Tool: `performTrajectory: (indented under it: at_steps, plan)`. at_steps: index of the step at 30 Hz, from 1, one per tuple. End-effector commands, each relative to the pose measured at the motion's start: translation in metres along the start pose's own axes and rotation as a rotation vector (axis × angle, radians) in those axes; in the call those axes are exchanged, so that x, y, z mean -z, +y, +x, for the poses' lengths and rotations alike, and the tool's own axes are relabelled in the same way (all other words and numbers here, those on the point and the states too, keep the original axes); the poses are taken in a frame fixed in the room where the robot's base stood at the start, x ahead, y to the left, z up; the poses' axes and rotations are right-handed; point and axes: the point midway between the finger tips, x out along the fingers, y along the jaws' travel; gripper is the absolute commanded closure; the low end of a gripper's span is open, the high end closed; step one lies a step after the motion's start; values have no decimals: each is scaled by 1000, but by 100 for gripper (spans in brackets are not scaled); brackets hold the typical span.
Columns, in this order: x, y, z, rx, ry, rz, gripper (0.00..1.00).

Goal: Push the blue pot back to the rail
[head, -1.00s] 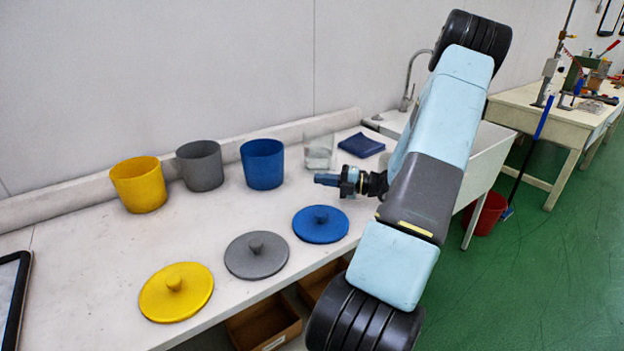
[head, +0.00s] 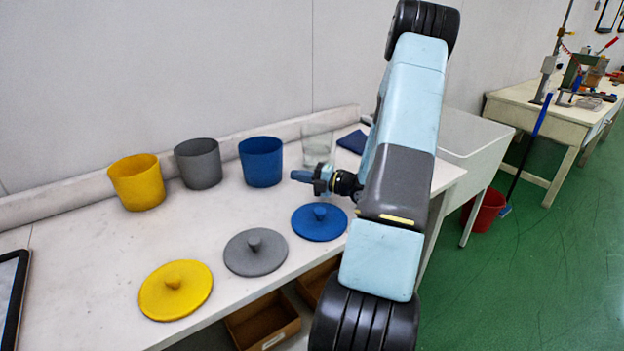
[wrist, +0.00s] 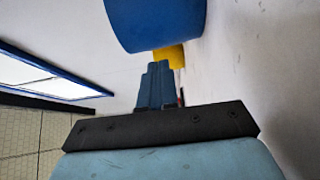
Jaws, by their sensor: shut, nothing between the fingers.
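The blue pot (head: 262,163) stands upright and open-topped on the white bench, right of the grey pot. A gap of bare bench shows between it and the rail (head: 232,137) along the wall. My gripper (head: 297,175) is shut and empty, low over the bench, just right of the blue pot and slightly nearer the front. In the wrist view the blue pot (wrist: 155,22) fills the top, just ahead of my shut fingers (wrist: 155,80). I cannot tell whether they touch it.
The grey pot (head: 199,164) and yellow pot (head: 137,182) stand to the left. Blue (head: 319,222), grey (head: 256,252) and yellow (head: 176,290) lids lie in front. A clear glass beaker (head: 318,148) and a folded blue cloth (head: 353,141) lie behind my gripper.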

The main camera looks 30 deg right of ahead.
Motion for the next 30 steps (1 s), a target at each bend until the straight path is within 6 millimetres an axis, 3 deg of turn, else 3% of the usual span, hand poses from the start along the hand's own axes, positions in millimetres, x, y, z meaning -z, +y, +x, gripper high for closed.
performTrajectory:
  at_steps: [5,12,30]
  plan:
    - [1,0,31,0,3,1,100]
    - [-22,0,50,0,1,0,100]
    - [-32,0,59,0,0,0,100]
